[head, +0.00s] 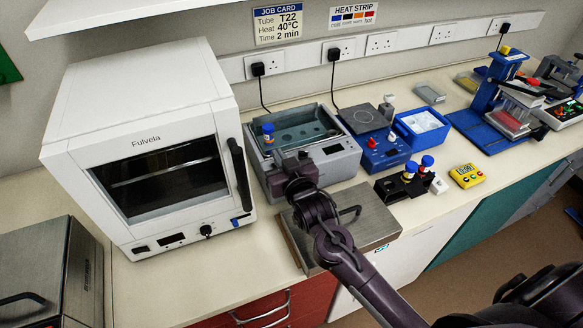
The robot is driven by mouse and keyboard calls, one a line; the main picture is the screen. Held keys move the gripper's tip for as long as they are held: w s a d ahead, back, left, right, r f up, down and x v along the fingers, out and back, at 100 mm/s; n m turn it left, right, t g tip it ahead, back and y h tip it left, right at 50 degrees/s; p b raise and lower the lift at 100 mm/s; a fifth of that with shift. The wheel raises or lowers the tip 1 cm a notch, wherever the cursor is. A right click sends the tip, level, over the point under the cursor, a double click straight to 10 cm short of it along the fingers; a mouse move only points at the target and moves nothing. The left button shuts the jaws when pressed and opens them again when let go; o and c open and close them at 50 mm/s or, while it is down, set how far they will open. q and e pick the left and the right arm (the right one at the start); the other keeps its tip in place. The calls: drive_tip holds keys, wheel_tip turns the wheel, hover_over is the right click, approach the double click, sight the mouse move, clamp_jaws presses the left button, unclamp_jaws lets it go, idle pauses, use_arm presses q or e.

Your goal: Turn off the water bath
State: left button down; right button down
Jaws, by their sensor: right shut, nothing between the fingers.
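The water bath (345,163) is a grey box with an open, water-filled basin in its top, standing on the bench right of the white oven. A tube with a blue cap (268,130) stands at the basin's left side. My right gripper (291,160) is shut and empty at the front of the bath, left of its small dark display (333,149). The gripper and wrist hide part of the front panel, and I cannot tell whether they touch it. No power switch shows clearly. My left gripper is not in view.
A white oven (160,140) stands close on the left. A metal plate (365,222) lies below my right arm. A blue hotplate unit (385,152), a blue ice tray (421,130), a black tube rack (400,188) and a yellow timer (467,175) stand to the right.

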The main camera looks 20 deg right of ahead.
drive_tip(key=s+r+b, duration=0.2)
drive_tip(key=s, duration=0.5)
drive_tip(key=shift+s+d+r, duration=0.15)
drive_tip(key=shift+d+r, duration=0.05)
drive_tip(key=shift+r, duration=0.15)
